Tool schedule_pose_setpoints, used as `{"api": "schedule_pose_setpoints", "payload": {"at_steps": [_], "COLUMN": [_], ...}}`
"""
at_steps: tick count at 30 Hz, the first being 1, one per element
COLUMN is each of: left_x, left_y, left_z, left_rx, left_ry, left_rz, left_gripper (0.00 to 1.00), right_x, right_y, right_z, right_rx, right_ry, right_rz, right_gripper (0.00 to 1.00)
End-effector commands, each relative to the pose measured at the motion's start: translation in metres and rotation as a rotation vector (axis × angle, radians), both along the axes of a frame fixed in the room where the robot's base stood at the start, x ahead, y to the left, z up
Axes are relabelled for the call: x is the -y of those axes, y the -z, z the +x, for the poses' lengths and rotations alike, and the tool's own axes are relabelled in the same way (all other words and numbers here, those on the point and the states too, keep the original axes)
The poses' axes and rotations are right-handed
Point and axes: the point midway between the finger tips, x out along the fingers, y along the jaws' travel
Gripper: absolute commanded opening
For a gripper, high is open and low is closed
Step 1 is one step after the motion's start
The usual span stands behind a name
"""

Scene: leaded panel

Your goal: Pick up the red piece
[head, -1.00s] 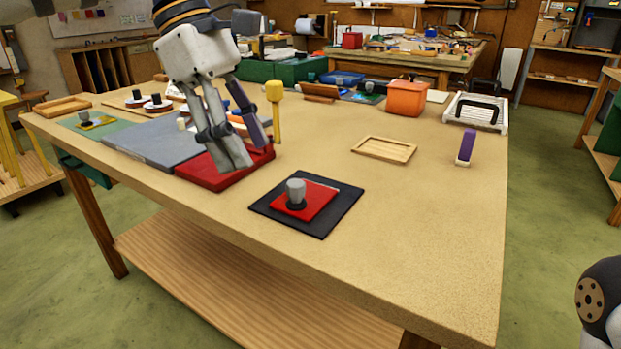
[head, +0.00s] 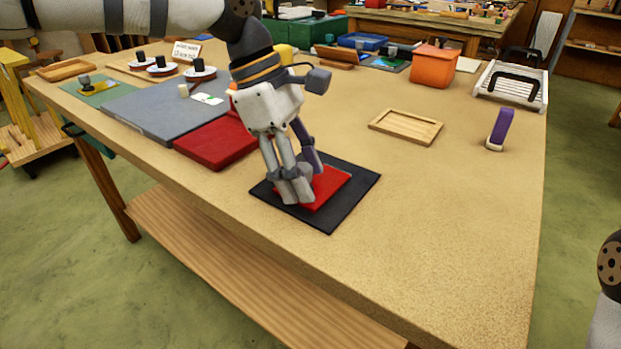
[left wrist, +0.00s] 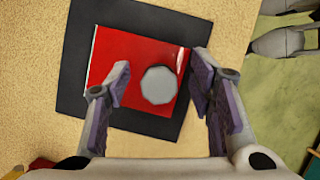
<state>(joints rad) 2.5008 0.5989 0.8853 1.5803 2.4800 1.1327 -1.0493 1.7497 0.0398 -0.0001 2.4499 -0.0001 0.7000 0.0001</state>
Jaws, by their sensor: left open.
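The red piece (head: 329,186) is a flat red square lying on a black mat (head: 352,199) near the table's front edge. A grey knob (left wrist: 158,85) stands on it, seen from above in the left wrist view, where the red piece (left wrist: 120,58) also shows. My right gripper is not in view.
A thick red block (head: 212,145) and a grey board (head: 150,110) lie left of the mat. A wooden tray (head: 406,126) and a purple upright object (head: 500,128) are to the right. An orange bin (head: 433,66) stands behind. The table's front right is clear.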

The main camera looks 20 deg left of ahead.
Motion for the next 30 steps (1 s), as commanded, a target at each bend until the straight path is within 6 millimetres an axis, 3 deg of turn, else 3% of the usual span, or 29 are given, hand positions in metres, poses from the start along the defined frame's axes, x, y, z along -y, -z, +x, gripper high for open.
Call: {"api": "schedule_pose_setpoints", "payload": {"at_steps": [6,12,23,28,30], "left_x": [0.001,0.001,0.001,0.001,0.000], "left_y": [0.001,0.001,-0.002,-0.029,-0.048], "left_z": [0.000,0.000,0.000,0.001,-0.012], "left_rx": [0.000,0.000,0.001,0.005,0.008], "left_ry": [0.000,0.000,0.000,-0.001,0.002], "left_rz": [-0.001,0.000,-0.001,-0.002,-0.003], "left_gripper": [0.47,0.01,0.00,0.00,0.00], "right_x": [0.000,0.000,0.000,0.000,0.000], "right_y": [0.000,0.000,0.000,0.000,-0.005], "right_z": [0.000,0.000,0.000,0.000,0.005], "right_rx": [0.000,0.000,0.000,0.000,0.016], "right_ry": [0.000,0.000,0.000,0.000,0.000], "right_rz": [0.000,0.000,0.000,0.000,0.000], "right_gripper": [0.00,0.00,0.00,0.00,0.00]}}
